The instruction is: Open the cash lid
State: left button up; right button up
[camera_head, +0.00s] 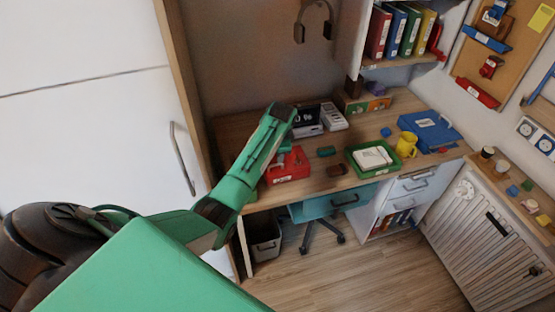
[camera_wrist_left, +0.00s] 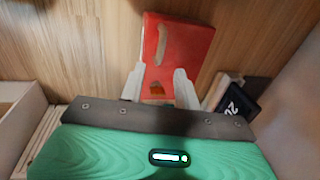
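The red cash box (camera_head: 287,167) sits on the desk, its lid looking shut and a pale label on its front. My left arm reaches across the desk from the left, above and beside the box, and hides part of it. In the left wrist view the box's red top (camera_wrist_left: 180,45) shows with a pale handle-like strip and a small orange patch. My left gripper (camera_wrist_left: 158,72) has its two pale fingers apart, one on each side of the near part of the red box. Contact cannot be told. My right gripper is not in view.
Behind the box are a dark open case (camera_head: 306,121) and a white device (camera_head: 333,117). To the right are a green tray (camera_head: 356,171), a yellow mug (camera_head: 406,145) and a blue case (camera_head: 430,130). A tall white cabinet door (camera_head: 90,120) stands at left.

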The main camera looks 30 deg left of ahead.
pick_arm(q)
jog(key=shift+w+a+f, duration=0.15)
jog(key=shift+f, duration=0.85)
jog(key=shift+w+a+f, duration=0.1)
jog(key=shift+f, duration=0.9)
jog(key=shift+w+a+f, duration=0.15)
jog(key=shift+f, duration=0.85)
grip_shut()
